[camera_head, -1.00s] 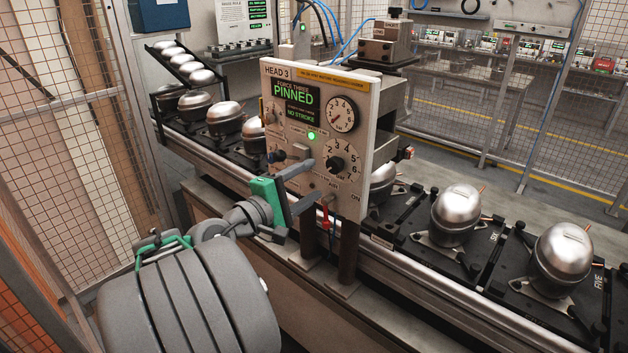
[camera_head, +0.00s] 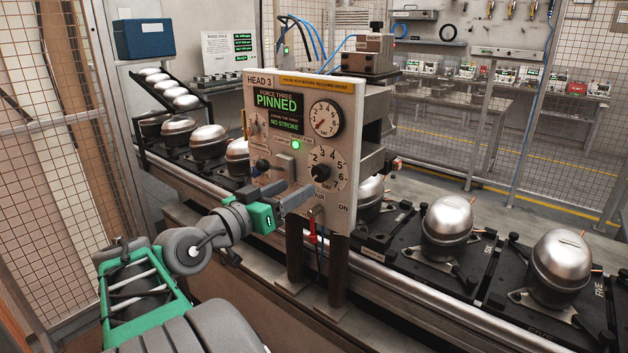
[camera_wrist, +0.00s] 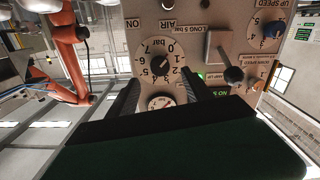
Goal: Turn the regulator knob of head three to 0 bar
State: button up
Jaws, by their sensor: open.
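The head three panel (camera_head: 262,150) is an upright beige box with a green-lit display reading PINNED. Its regulator knob (camera_head: 321,172) is black, in the middle of a white numbered dial, below a round pressure gauge (camera_head: 326,119) with a red needle. In the wrist view the knob (camera_wrist: 161,65) appears upside down, with 0 bar at the dial's upper right; I cannot read its pointer surely. My gripper (camera_head: 299,189) is open and empty, just below and left of the knob in the head view. In the wrist view its fingers (camera_wrist: 162,88) flank the gauge, apart from the knob.
A grey lever block (camera_head: 284,166) and another small knob (camera_head: 262,165) sit left of the dial. A red-tipped toggle (camera_head: 312,232) hangs below the panel. Silver compressors (camera_head: 447,228) stand on black pallets along the conveyor. A mesh fence (camera_head: 50,130) stands at left.

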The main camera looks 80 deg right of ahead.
aim_at(318, 176)
jog(key=s+d+m, duration=0.1)
jog(key=d, duration=0.1)
jog(key=s+d+p, duration=0.1)
jog(key=d, duration=0.1)
jog(key=s+d+m+p, duration=0.1)
jog(key=d, duration=0.2)
jog(key=shift+s+d+m, duration=0.1)
jog(key=shift+m, duration=0.2)
grip_shut()
jog(key=shift+f+b, duration=0.2)
jog(key=shift+b, duration=0.5)
jog(key=shift+r+n, duration=0.15)
jog(key=shift+n, duration=0.25)
grip_release()
